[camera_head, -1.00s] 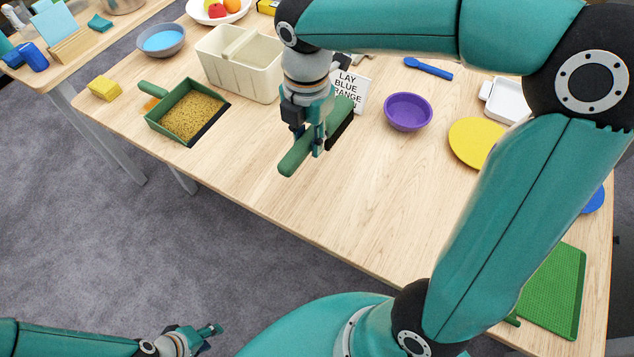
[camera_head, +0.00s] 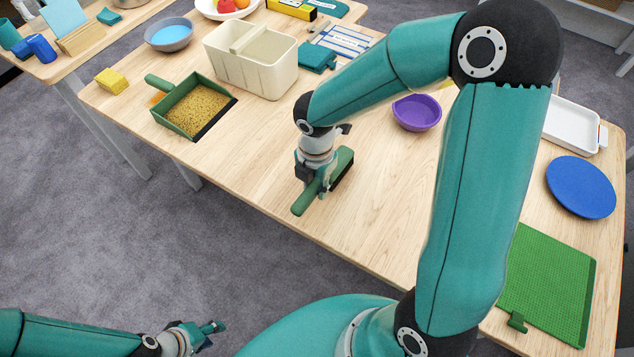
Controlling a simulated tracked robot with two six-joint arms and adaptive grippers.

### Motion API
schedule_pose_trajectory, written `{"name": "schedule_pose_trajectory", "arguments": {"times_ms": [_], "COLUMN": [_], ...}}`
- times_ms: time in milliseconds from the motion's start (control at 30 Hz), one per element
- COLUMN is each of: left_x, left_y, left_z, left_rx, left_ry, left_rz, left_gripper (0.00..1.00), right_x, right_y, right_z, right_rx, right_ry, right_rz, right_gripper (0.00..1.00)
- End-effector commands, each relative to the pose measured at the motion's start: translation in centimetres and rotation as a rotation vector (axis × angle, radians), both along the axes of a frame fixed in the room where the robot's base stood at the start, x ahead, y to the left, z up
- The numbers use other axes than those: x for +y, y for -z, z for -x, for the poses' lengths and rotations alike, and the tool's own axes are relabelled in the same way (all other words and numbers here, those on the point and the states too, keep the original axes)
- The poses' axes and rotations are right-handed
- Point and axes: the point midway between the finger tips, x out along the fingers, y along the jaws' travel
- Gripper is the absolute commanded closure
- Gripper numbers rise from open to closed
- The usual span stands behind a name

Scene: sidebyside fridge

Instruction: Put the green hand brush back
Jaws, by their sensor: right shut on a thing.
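The green hand brush (camera_head: 303,201) with dark bristles is at the middle of the wooden table (camera_head: 262,178), its handle toward the near edge. My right gripper (camera_head: 318,186) points down and is shut on the brush. The brush is at or just above the tabletop; I cannot tell if it touches. A green dustpan (camera_head: 185,126) filled with yellow-brown grains sits to the left of the brush. My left gripper (camera_head: 207,334) is low at the left, away from the table, and its fingers are too small to judge.
A cream two-part caddy (camera_head: 250,80) stands behind the brush. A purple bowl (camera_head: 417,113) is to the right, beyond my arm. A blue plate (camera_head: 580,187), white tray (camera_head: 572,127) and green mat (camera_head: 545,285) lie at the right. Bare wood surrounds the brush.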

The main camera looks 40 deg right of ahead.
Motion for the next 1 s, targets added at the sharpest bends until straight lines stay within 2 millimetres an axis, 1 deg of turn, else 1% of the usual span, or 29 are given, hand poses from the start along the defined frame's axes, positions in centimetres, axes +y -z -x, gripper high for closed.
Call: {"name": "schedule_pose_trajectory", "arguments": {"times_ms": [267,633,667,700,800,1000], "left_x": [0.0,0.0,0.0,0.0,0.0,0.0], "left_y": [0.0,0.9,0.8,0.8,0.8,0.8], "left_z": [0.0,0.0,0.0,0.0,0.0,0.0], "left_rx": [0.000,0.000,0.000,0.000,0.000,0.000], "left_ry": [0.000,0.000,0.000,0.000,0.000,0.000], "left_rz": [0.000,0.000,0.000,0.000,0.000,0.000], "left_gripper": [0.60,0.60,0.60,0.60,0.60,0.60], "right_x": [0.0,0.0,0.0,0.0,0.1,0.1], "right_y": [0.2,1.3,1.2,1.2,1.2,1.2], "right_z": [0.0,0.0,0.0,0.0,-0.1,-0.1], "right_rx": [-0.001,0.000,0.000,0.000,0.000,0.000], "right_ry": [0.000,-0.001,-0.001,-0.001,-0.002,-0.002], "right_rz": [0.000,0.000,0.000,0.000,0.000,0.000], "right_gripper": [1.00,1.00,0.69,0.62,0.47,0.47]}}
